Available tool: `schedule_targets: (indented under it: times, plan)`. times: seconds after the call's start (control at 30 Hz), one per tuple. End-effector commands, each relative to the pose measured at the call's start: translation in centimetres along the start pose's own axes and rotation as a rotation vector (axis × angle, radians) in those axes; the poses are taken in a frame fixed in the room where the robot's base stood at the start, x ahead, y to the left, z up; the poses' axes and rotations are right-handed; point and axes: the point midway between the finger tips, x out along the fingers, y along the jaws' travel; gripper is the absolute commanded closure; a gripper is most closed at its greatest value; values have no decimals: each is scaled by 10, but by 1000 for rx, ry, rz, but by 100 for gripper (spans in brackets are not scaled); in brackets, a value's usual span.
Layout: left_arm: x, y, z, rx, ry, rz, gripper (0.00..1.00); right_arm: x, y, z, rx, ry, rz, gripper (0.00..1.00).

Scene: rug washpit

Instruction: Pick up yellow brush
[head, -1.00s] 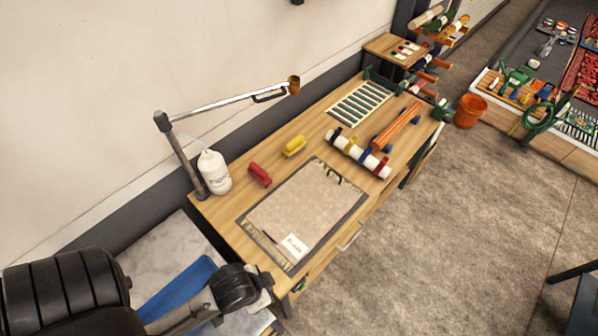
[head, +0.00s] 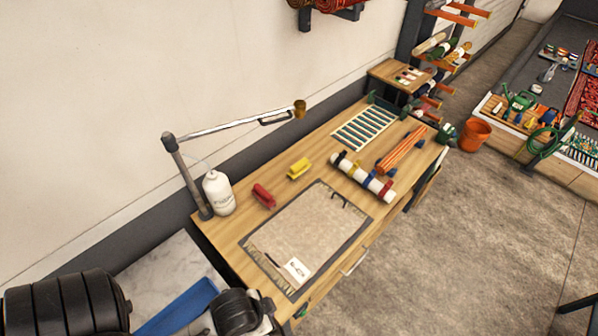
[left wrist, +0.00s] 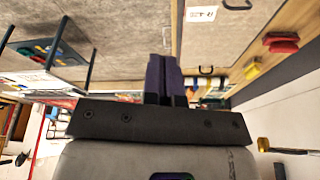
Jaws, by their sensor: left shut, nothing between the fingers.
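The yellow brush (head: 299,168) lies on the wooden workbench (head: 232,233), near the wall side, behind the grey mat. It also shows in the left wrist view (left wrist: 253,71), small and to the right of my fingers. My left gripper (left wrist: 163,62) is shut and empty in the left wrist view, its two dark fingers together and apart from the brush. In the head view my left arm is at the bottom left, and its fingertips cannot be made out. My right gripper is not in view.
A red brush (head: 263,195) lies beside the yellow one. A white bottle (head: 218,193) and a jointed lamp arm (head: 235,124) stand at the bench's left end. A grey mat (head: 308,235) covers the front. A white roll (head: 363,178) lies to the right.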

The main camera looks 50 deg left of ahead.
Motion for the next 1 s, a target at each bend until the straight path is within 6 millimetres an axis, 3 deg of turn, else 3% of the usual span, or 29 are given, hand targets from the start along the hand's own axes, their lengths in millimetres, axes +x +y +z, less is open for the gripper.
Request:
schedule_targets:
  times: [0.07, 0.63, 1.0]
  plan:
    - [0, 0, 0, 0, 0, 0, 93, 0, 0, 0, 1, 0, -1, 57]
    - [0, 0, 0, 0, 0, 0, 39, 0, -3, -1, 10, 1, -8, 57]
    - [0, 0, 0, 0, 0, 0, 38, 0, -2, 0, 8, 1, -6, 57]
